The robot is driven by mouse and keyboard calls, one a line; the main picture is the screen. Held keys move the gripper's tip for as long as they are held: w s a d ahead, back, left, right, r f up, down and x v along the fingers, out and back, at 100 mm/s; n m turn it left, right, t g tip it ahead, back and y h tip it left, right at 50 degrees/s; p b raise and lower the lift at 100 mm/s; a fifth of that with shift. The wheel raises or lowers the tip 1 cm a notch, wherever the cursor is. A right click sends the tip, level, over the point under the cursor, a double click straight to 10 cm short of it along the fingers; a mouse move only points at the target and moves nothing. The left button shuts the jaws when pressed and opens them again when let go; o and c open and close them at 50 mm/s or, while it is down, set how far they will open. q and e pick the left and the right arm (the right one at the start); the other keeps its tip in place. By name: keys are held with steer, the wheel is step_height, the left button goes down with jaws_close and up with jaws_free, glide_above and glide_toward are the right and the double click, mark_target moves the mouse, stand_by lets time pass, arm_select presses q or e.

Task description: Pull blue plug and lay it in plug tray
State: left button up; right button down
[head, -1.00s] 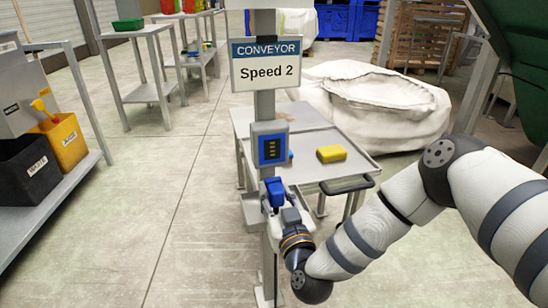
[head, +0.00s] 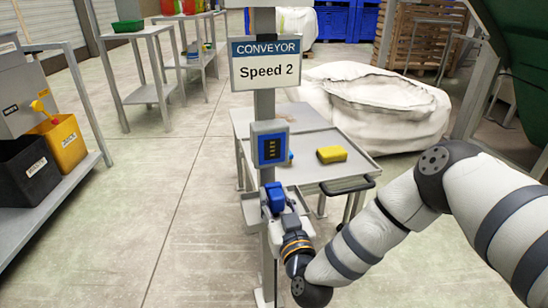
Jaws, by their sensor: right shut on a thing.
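The blue plug (head: 274,196) shows at the grey post, just below a blue-framed socket box (head: 271,148). My right gripper (head: 279,206) comes in from the lower right and is shut on the blue plug. The fingertips are small and partly hidden, and I cannot tell whether the plug is seated or free of its holder. A grey tray-like ledge (head: 250,212) sticks out to the left of the post, beside the plug; I cannot tell if it is the plug tray. My left gripper is not in view.
The post carries a "CONVEYOR Speed 2" sign (head: 265,65) above the box. A grey cart (head: 350,165) with a yellow sponge (head: 331,155) stands close behind. A shelf with a black bin (head: 30,173) and a yellow bin (head: 66,142) is at left. Floor left of the post is clear.

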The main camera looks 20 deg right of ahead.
mark_target(273, 158)
steer(key=shift+f, duration=0.1)
steer(key=c, duration=1.1)
jaws_free()
steer(key=shift+o, duration=0.2)
step_height(273, 158, up, 10)
steer(key=shift+f, duration=0.15)
steer(key=shift+s+r, duration=0.2)
steer(key=s+p, duration=0.4)
steer(key=s, duration=0.4)
steer(key=shift+s+a, duration=0.25)
steer(key=shift+s, duration=0.05)
